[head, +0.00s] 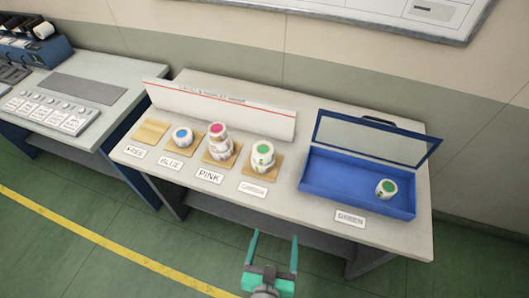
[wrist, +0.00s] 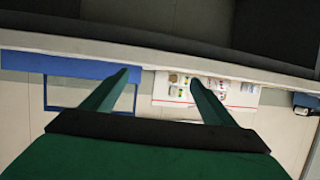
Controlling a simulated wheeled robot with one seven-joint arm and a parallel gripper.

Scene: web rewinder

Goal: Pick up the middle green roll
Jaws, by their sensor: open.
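White rolls with green tops (head: 262,156) stand stacked on a wooden pad behind a "GREEN" card; I cannot tell exactly how many are in the stack. Another green-topped roll (head: 386,189) is inside the blue lidded box at the right. My gripper (head: 275,236) is open and empty, in front of the table's front edge and apart from all rolls. In the wrist view its two green fingers (wrist: 158,78) are spread with nothing between them. The rolls are tiny in that view, and I cannot tell which is the middle green one.
The blue box (head: 330,182) has its clear lid raised. A blue-topped roll (head: 182,137) and a pink-topped stack (head: 218,142) stand left of the green stack. An empty wooden pad (head: 151,132) lies at far left. A white board (head: 220,108) stands behind them.

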